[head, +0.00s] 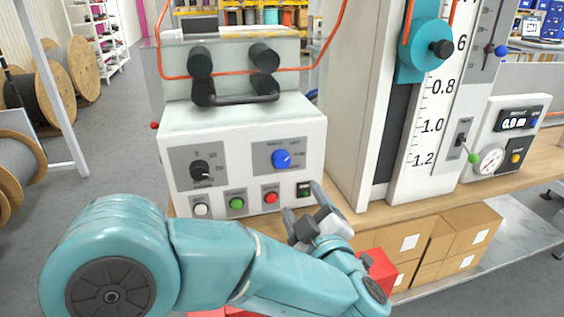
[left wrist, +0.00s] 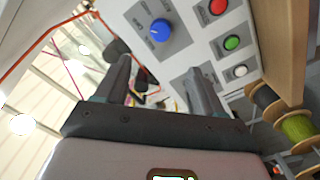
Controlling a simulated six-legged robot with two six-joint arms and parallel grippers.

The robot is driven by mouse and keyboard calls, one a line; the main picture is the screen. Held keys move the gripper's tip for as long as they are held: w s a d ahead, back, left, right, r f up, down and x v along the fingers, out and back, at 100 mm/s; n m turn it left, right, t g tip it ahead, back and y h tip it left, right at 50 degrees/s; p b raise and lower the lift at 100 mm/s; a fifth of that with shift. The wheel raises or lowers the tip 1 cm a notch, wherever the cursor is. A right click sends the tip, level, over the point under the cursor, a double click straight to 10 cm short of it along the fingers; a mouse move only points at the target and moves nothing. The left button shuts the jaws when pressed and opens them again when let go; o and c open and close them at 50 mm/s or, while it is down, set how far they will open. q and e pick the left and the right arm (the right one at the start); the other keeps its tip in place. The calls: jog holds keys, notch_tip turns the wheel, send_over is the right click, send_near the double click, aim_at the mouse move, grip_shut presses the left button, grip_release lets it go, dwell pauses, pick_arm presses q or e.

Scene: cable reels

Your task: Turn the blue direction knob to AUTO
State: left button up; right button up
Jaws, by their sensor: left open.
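The blue direction knob (head: 282,158) sits on a grey plate at the right of the white control box's front. Its labels are too small to read, and I cannot tell which one it points at. It also shows in the left wrist view (left wrist: 159,30), beyond the fingertips. My left gripper (head: 302,201) is open and empty, below and slightly right of the knob, in front of the box's lower right corner. In the left wrist view its two fingers (left wrist: 158,68) stand apart with nothing between them. My right gripper is not in view.
A black knob (head: 200,171) is on the box's left. An orange cable (head: 158,50) loops above. A tall scale column (head: 425,120) stands right.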

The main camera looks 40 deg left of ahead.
aim_at(282, 162)
pick_arm(q)
jog(key=p+x, duration=0.1)
jog(key=x, duration=1.4)
jog(key=c, duration=1.1)
jog(key=shift+o, duration=0.2)
